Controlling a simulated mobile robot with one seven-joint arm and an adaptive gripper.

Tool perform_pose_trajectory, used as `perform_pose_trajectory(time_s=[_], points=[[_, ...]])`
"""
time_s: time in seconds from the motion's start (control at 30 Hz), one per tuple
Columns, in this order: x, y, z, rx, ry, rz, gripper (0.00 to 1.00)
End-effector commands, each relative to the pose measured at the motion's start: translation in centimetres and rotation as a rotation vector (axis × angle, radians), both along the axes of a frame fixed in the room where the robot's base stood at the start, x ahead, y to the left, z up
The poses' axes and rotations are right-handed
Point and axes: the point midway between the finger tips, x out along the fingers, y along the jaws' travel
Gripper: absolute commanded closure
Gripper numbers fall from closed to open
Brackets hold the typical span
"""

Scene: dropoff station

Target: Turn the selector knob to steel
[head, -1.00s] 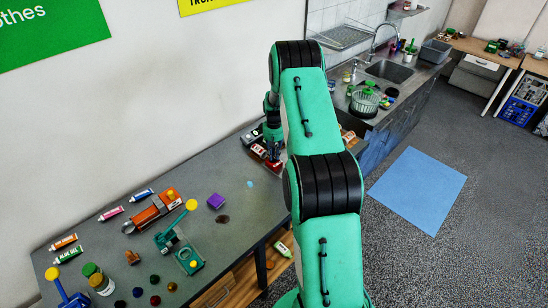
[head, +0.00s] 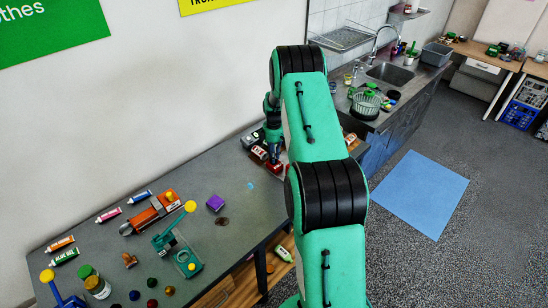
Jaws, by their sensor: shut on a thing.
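My gripper (head: 273,158) points down at the far right end of the grey table (head: 225,185), over a red box (head: 277,168). Its fingers are small and dark here. They are shut at the top of the red box, where the selector knob would be. The knob itself is hidden by the fingers, so its setting and the steel mark cannot be read. A brown box with a pale label (head: 259,153) and a dark box (head: 250,139) stand just left of and behind the red box.
The table middle is mostly clear. A sink counter (head: 385,115) stands behind my arm; a blue mat (head: 420,190) lies right.

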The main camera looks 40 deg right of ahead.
Motion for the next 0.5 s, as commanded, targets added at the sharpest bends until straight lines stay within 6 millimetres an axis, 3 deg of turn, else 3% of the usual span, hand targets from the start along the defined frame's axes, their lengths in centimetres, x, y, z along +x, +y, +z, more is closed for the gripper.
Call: perform_pose_trajectory(time_s=[0.5], points=[[0.06, -0.04, 0.08, -0.002, -0.001, 0.032, 1.0]])
